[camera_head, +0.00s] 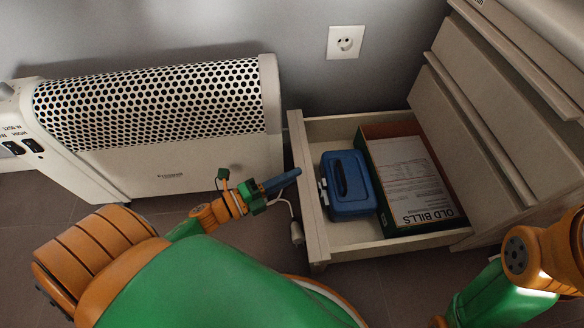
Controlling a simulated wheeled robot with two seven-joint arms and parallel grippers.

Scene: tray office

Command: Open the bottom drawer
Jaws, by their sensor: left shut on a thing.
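The bottom drawer (308,215) stands pulled out from the beige cabinet (480,100), with its front panel toward the left. My left gripper (281,182) reaches in from the left at the outer face of that front panel. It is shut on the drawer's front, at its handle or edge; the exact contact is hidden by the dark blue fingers. Only part of my right arm shows at the lower right; its gripper is out of view.
Inside the drawer lie a blue case (347,184) and a box labelled OLD BILLS (410,180). A wall socket (345,42) is behind. The upper drawers look shut.

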